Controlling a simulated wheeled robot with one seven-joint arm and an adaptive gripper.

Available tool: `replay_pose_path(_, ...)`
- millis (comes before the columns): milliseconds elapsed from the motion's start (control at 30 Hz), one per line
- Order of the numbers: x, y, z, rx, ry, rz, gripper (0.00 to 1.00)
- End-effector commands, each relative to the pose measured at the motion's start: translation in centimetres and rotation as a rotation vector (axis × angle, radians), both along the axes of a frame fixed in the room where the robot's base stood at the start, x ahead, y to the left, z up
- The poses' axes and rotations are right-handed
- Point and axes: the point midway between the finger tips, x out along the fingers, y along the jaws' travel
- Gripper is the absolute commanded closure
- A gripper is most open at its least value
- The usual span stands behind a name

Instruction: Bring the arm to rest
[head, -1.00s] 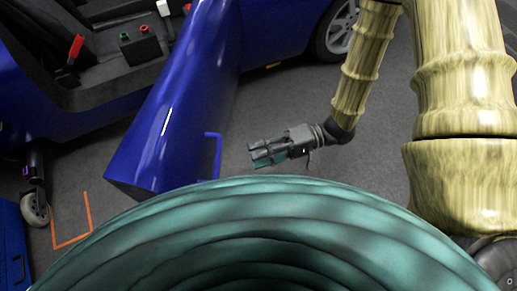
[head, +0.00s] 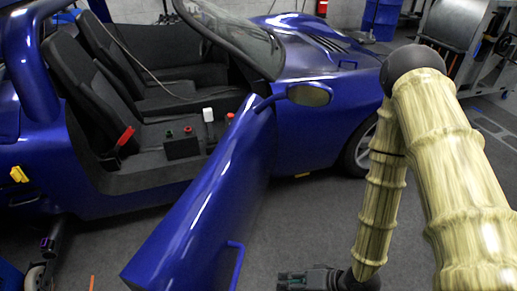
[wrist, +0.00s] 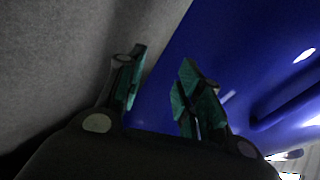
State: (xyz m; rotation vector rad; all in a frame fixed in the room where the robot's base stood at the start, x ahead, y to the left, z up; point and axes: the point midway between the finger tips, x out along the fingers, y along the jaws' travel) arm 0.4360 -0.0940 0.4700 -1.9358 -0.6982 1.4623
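My arm (head: 452,170) shows at the right of the head view, bent at a dark elbow, with its forearm hanging down. My gripper (head: 292,280) is at the bottom of the head view, low over the grey floor and to the right of the open blue car door (head: 215,205). In the wrist view my gripper (wrist: 158,90) has its two teal-padded fingers apart with nothing between them. The blue door (wrist: 230,60) fills the right of that view, behind the fingers; I cannot tell the exact gap to it.
The blue car (head: 330,110) stands with its door swung out and black seats (head: 130,70) inside. A small box with buttons (head: 181,147) and a red-handled lever (head: 124,138) sit in the cabin. A blue barrel (head: 381,18) stands at the back. Grey floor (head: 320,220) lies clear between door and arm.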

Motion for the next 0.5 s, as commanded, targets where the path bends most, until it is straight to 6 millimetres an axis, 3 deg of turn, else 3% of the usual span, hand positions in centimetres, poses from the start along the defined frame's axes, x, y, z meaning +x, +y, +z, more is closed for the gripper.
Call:
replay_pose_path(200,-2.3,-3.8,-4.7,-0.275,0.028,-0.035,0.65)
replay_pose_path(500,-7.4,-9.2,-8.5,-0.596,0.136,-0.021,0.65)
